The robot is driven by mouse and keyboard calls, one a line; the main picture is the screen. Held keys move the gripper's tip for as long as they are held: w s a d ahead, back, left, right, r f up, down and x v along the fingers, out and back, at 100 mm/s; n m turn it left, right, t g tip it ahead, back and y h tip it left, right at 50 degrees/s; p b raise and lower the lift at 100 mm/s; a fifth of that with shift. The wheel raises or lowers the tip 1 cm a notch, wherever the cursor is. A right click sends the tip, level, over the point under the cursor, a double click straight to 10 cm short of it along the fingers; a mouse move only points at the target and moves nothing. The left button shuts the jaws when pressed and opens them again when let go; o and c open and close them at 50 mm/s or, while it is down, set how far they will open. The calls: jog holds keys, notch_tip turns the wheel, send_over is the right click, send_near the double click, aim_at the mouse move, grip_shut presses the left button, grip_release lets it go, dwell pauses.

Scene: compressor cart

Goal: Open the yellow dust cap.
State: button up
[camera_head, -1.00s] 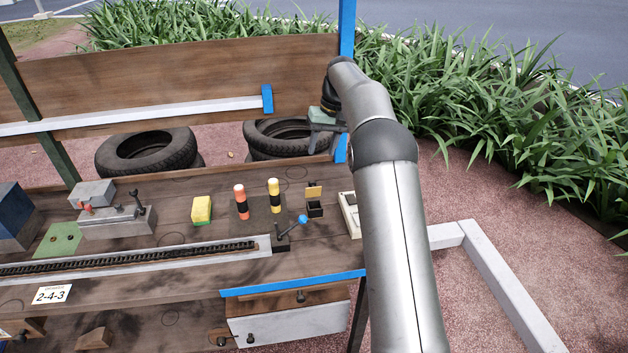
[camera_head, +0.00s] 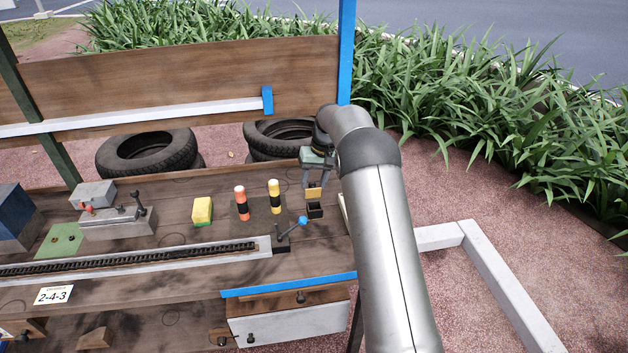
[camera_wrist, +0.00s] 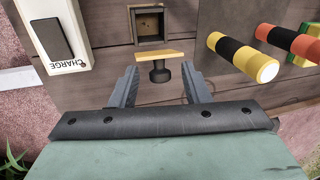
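The yellow dust cap (camera_head: 314,193) is a small plate standing up at the back edge of a small dark square socket (camera_head: 315,211) on the cart's wooden top. In the wrist view the cap (camera_wrist: 160,55) shows nearly edge-on, with a dark round knob (camera_wrist: 160,73) on its side facing my gripper. The socket (camera_wrist: 149,27) shows its hollow inside beyond the cap. My gripper (camera_wrist: 160,67) is open, with one finger on each side of the knob and visible gaps to both. In the head view my gripper (camera_head: 317,184) is just behind the cap.
A blue-tipped lever (camera_head: 301,221) stands in front of the socket. Yellow-black (camera_head: 274,196) and red-black (camera_head: 241,203) posts stand to its left, with a yellow block (camera_head: 202,210) beyond. A white CHARGE box (camera_wrist: 52,35) lies close on the socket's other side.

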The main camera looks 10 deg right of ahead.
grip_shut()
jog(key=g+p, duration=0.1)
jog(key=p, duration=0.2)
jog(key=shift+w+r, duration=0.3)
jog(key=shift+w, duration=0.05)
jog(key=w+g+p, duration=0.1)
jog(key=p, duration=0.2)
jog(key=shift+w+f+g, duration=0.1)
jog(key=shift+f+g, duration=0.3)
jog(key=shift+o, duration=0.5)
grip_release()
jog(key=shift+f, duration=0.1)
